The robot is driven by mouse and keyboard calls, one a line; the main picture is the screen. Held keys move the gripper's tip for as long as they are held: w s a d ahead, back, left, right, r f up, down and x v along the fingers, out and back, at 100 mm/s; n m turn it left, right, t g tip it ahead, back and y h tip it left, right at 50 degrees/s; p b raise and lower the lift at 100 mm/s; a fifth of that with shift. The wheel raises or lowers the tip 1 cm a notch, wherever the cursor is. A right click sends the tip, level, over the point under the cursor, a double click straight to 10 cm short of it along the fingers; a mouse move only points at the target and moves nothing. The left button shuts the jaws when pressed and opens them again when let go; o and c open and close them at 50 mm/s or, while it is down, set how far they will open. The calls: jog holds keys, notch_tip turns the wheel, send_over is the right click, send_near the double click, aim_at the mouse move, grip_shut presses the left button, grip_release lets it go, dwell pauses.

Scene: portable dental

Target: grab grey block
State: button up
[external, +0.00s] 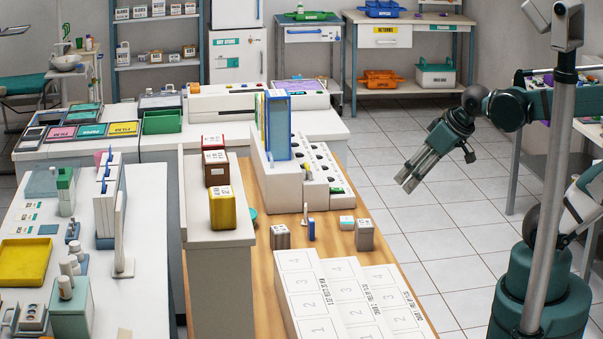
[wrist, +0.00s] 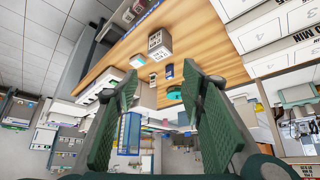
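A grey block (external: 364,235) with a light, printed top stands upright on the wooden table, near the right edge beside the numbered white boards. It also shows in the wrist view as a grey block (wrist: 160,45), above the gap between the fingers. My gripper (external: 406,180) hangs in the air to the right of the table, up and to the right of the block in the external view, and apart from it. In the wrist view my gripper (wrist: 166,77) is open, with the two green fingers wide apart and nothing between them.
A small white box (external: 347,223), a blue item (external: 311,230) and a brownish block (external: 280,237) stand near the grey block. The numbered boards (external: 330,290) lie in front. A white stepped rack (external: 290,180) stands behind. Free floor lies right of the table.

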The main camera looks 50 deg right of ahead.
jog(key=shift+o, duration=0.9)
